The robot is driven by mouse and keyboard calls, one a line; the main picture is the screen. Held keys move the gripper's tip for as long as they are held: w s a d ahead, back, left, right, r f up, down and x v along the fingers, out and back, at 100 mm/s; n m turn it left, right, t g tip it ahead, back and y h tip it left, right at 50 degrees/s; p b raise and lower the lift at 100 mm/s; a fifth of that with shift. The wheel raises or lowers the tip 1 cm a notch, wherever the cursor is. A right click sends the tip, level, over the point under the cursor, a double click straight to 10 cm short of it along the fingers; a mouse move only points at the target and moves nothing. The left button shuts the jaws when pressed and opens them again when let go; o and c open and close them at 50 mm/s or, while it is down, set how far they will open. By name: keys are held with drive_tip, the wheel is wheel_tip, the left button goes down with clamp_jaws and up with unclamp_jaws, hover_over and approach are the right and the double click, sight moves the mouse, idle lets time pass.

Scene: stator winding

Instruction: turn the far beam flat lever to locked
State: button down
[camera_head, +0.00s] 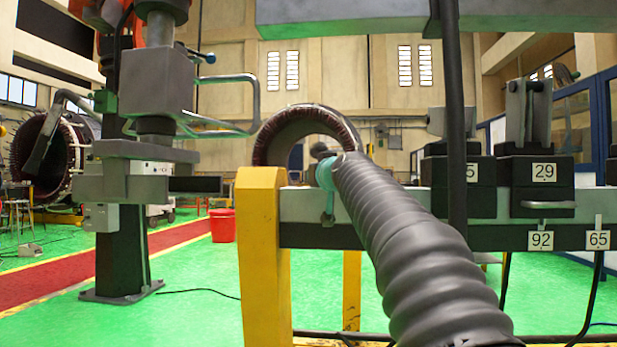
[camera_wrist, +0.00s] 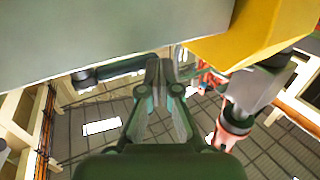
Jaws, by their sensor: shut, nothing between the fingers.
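My gripper (camera_wrist: 160,75) is in the middle of the wrist view, its fingers shut and empty. A dark flat lever (camera_wrist: 112,70) with a round hub runs along the edge of the grey beam (camera_wrist: 100,30) toward the fingertips. It looks like the flat lever; its end is close to the fingers, and I cannot tell whether they touch. In the head view my ribbed arm reaches to the left end of the grey beam (camera_head: 390,203). My arm hides most of that end, and the lever cannot be made out clearly there.
A yellow post (camera_head: 262,255) stands at the beam's left end and shows in the wrist view (camera_wrist: 240,35). Black blocks, one marked 29 (camera_head: 535,185), sit farther right on the beam. A grey column machine (camera_head: 125,200) stands at left.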

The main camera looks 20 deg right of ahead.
drive_tip(key=s+a, duration=0.4)
drive_tip(key=s, duration=0.8)
drive_tip(key=shift+a+b, duration=0.3)
drive_tip(key=shift+a, duration=0.05)
drive_tip(key=s+f+m+g+p, duration=0.1)
drive_tip(key=s+f+g, duration=0.25)
drive_tip(key=f, duration=0.75)
drive_tip(key=s+f+g, duration=0.3)
drive_tip(key=f+g, duration=0.1)
drive_tip(key=f, duration=0.8)
drive_tip(key=s+f+g+p, duration=0.1)
drive_tip(key=s+f+p, duration=0.1)
drive_tip(key=s+f, duration=0.3)
drive_tip(key=s+f+g+p, duration=0.2)
drive_tip(key=s+f, duration=0.3)
drive_tip(key=s, duration=0.7)
drive_tip(key=s+a+f+g+h+p, duration=0.1)
drive_tip(key=s+f+g+p, duration=0.1)
drive_tip(key=s+f, duration=0.3)
drive_tip(key=s+p, duration=0.1)
drive_tip(key=s, duration=0.3)
drive_tip(key=shift+p, duration=0.35)
